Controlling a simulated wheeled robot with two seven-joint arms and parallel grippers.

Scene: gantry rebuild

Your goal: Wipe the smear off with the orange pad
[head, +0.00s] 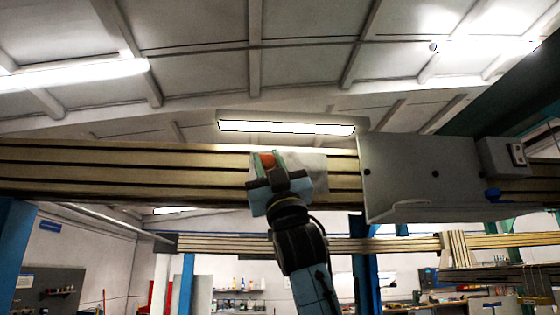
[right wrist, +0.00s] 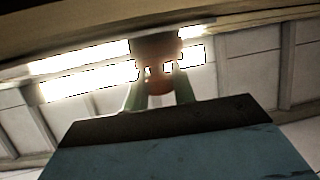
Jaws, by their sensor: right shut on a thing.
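The orange pad (head: 267,160) is held between the fingers of my right gripper (head: 275,172), in front of the long slotted beam. In the right wrist view the pad (right wrist: 158,78) looks dark reddish-brown against the bright lights, with a finger of my right gripper (right wrist: 159,92) on each side. A pale grey patch (head: 318,168) shows on the beam behind and right of the gripper. I cannot tell whether it is the smear or a plate, and the gripper covers part of it. Whether the pad touches the surface is unclear. My left gripper is not in view.
The slotted beam (head: 120,172) runs across the whole view. A large grey box (head: 410,175) hangs on it just right of the gripper, with a smaller switch box (head: 502,157) farther right. A lower rail (head: 370,245) crosses behind. The beam left of the gripper is clear.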

